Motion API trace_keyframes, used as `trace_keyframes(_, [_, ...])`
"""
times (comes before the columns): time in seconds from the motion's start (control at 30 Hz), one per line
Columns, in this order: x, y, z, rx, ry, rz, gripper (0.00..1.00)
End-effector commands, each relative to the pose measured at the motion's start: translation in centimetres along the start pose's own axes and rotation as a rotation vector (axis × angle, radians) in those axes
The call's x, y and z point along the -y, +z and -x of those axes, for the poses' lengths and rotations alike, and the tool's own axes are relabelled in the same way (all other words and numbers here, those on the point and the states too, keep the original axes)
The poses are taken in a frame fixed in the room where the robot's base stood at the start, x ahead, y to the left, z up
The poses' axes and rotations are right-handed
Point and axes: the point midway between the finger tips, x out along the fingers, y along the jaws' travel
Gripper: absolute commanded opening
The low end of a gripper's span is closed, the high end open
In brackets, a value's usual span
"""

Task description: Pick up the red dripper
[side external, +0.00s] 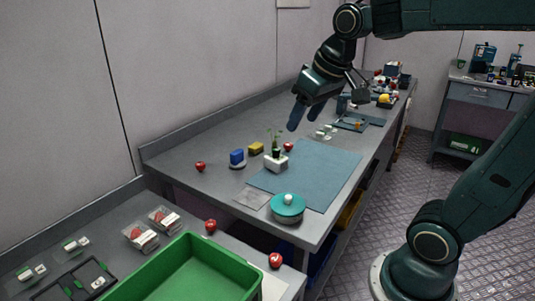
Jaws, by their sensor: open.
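Several small red rounded objects show in the side external view, and I cannot tell which of them is the red dripper. One red object (200,166) is at the left of the bench, and another red object (288,147) is beside the plant pot. A third red object (210,226) with a pale mark is near the green crate. A similar red object (275,260) is at the front bench edge. My gripper (304,118) is open above the back of the bench, its fingers pointing down and left, with nothing visible between them.
A teal mat (325,170) covers the bench middle. Around it are a white pot with a plant (276,162), a blue block (238,157), a yellow block (256,149) and a teal lidded pot (288,209). A green crate (190,243) and packs (143,238) stand in front.

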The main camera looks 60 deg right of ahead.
Motion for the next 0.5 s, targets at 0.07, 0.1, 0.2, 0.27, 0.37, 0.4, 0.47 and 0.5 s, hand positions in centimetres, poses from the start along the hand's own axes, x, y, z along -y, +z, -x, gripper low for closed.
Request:
trace_keyframes(0.07, [-1.0,-1.9,-0.8,0.013,0.012,-0.027,0.54])
trace_keyframes(0.1, [-1.6,-2.8,-1.1,0.018,0.017,-0.039,0.54])
trace_keyframes(0.2, [-3.0,-4.9,-2.2,0.031,0.030,-0.069,0.54])
trace_keyframes(0.27, [-3.9,-6.1,-2.9,0.038,0.038,-0.087,0.54])
trace_keyframes(0.37, [-5.6,-8.1,-4.2,0.050,0.050,-0.117,0.54])
trace_keyframes(0.4, [-6.3,-8.8,-4.8,0.055,0.055,-0.129,0.54])
trace_keyframes(0.47, [-7.4,-9.8,-5.7,0.063,0.062,-0.147,0.54])
trace_keyframes(0.5, [-8.2,-10.4,-6.3,0.068,0.066,-0.160,0.54])
